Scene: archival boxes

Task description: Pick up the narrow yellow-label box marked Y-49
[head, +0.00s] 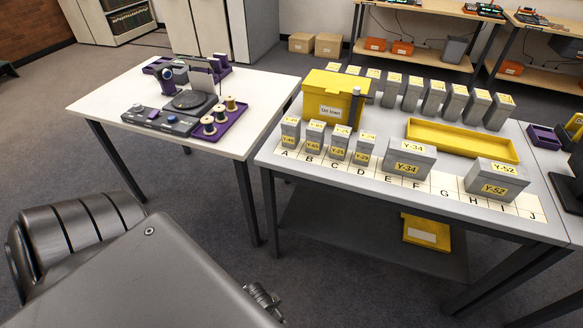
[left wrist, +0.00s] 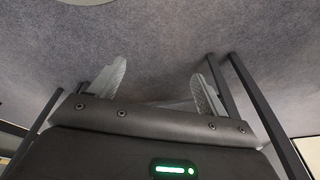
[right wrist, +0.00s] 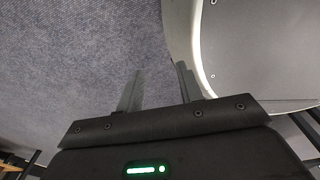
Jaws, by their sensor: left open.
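A narrow grey box with yellow labels (head: 290,134) stands upright at letter A, at the left end of the front row on the grey table; its small label appears to read Y-49. Similar narrow boxes stand to its right at B (head: 314,138), C (head: 339,143) and D (head: 365,149). My left gripper (left wrist: 155,75) is open and empty above the carpet, near dark table legs. My right gripper (right wrist: 158,72) has its fingers apart with nothing between them, near a pale curved edge. Neither gripper's fingers show in the head view.
Wider boxes Y-34 (head: 408,169) and Y-52 (head: 493,187) stand farther right on the grey table (head: 440,205). Behind are a yellow bin (head: 320,112), a yellow tray (head: 462,145) and a back row of grey boxes. A white table (head: 115,92) with equipment stands left.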

